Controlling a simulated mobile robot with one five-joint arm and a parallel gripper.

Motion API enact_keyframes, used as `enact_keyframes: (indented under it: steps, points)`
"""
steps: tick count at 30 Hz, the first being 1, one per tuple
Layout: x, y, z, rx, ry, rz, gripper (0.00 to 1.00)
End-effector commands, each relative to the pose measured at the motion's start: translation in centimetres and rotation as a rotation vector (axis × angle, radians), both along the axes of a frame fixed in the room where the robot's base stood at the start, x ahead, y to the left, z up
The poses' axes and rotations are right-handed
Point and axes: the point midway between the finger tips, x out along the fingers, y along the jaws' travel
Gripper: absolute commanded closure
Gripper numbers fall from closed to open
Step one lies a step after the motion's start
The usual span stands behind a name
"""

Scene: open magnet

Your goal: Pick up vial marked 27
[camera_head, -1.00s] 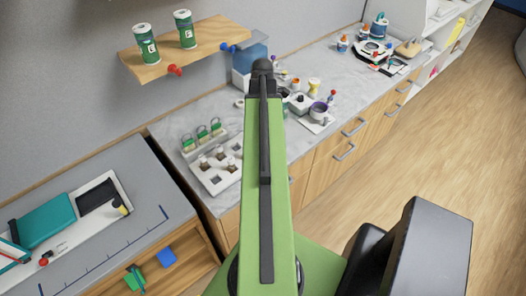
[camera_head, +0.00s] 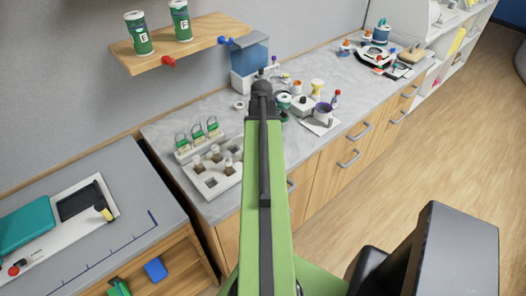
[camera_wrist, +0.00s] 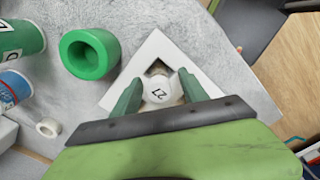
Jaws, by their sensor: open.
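The vial marked 27 (camera_wrist: 158,92) shows in the wrist view as a white cap with a dark 27 on it. It stands in the opening of a white square holder (camera_wrist: 158,45). My gripper (camera_wrist: 160,82) is open, with one green finger on each side of the cap. I cannot tell whether the fingers touch it. The vial's lower part is hidden. In the head view my arm hides the gripper, and I cannot make out the vial.
In the head view a white vial rack (camera_head: 214,178) stands left of my arm on the marble counter (camera_head: 345,92).

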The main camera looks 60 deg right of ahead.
Motion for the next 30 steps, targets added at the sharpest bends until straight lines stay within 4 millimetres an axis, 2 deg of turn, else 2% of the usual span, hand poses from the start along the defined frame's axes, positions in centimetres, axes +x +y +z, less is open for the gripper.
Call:
enact_keyframes:
  steps: [3,14,25,30]
  points:
    - [0.0,0.0,0.2,0.000,0.000,0.000,0.51]
    - [0.0,0.0,0.2,0.000,0.000,0.000,0.98]
    - [0.0,0.0,0.3,0.000,0.000,0.000,1.00]
    - [0.0,0.0,1.6,0.000,0.000,0.000,1.00]
